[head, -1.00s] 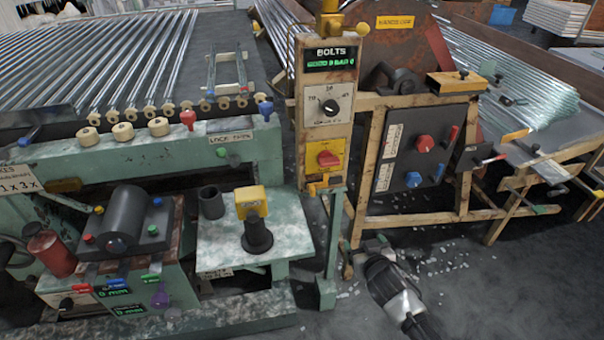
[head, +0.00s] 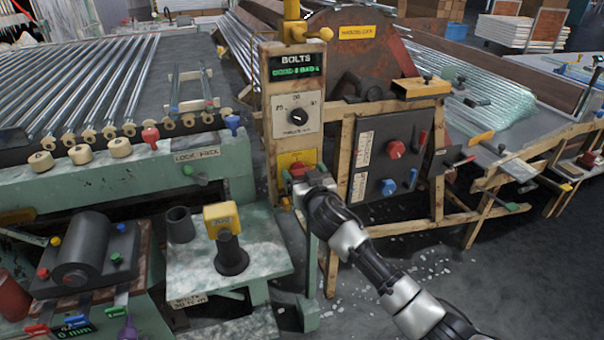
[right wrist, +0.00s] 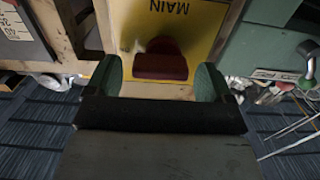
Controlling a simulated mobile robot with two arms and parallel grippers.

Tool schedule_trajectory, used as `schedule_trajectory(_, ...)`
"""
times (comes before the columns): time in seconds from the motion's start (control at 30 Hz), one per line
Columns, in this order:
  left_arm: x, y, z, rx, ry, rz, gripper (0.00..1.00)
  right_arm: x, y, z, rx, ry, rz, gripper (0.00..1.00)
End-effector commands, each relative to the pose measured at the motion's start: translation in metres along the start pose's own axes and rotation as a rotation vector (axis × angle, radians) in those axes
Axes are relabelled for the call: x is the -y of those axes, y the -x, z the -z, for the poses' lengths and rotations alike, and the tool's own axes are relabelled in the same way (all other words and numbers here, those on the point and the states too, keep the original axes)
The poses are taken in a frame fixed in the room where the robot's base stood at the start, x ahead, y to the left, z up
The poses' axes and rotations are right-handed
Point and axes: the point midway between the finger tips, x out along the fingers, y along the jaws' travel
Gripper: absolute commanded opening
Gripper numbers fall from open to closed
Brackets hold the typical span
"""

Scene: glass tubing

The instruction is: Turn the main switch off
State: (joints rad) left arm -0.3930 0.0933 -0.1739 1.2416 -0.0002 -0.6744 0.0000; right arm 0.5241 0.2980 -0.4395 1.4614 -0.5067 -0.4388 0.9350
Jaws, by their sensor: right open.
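The main switch is a red knob (right wrist: 162,62) on a yellow plate (right wrist: 208,22) marked MAIN, upside down in the right wrist view. In the head view the plate (head: 297,158) sits low on the wooden BOLTS panel, and my right gripper partly hides the red knob (head: 299,168). My right gripper (right wrist: 162,82) is open, with one green-padded finger on each side of the knob. Its fingertips look close to the plate; I cannot tell whether they touch the knob. My left gripper is not in view.
Above the switch are a dial (head: 297,115) and a BOLTS display (head: 295,67). A dark panel with red and blue knobs (head: 396,149) stands to the right. A green bench (head: 245,262) with a yellow-topped part (head: 222,219) stands left of my arm.

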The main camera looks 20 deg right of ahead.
Motion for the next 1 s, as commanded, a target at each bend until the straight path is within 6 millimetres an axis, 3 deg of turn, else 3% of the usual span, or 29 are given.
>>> schedule_trajectory(0.13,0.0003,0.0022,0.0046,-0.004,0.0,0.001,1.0,0.0,-0.0097,-0.0002,0.0,-0.001,0.001,0.83)
schedule_trajectory(0.43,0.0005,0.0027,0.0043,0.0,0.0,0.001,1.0,0.0001,-0.0114,0.0,0.0,-0.001,0.001,0.83)
schedule_trajectory(0.77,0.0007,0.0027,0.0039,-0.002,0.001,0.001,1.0,0.0,-0.0112,-0.0001,0.001,0.0,0.001,0.34)
schedule_trajectory(1.0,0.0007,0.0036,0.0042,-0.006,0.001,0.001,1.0,0.0001,-0.0111,0.0001,0.001,0.021,0.0,0.34)
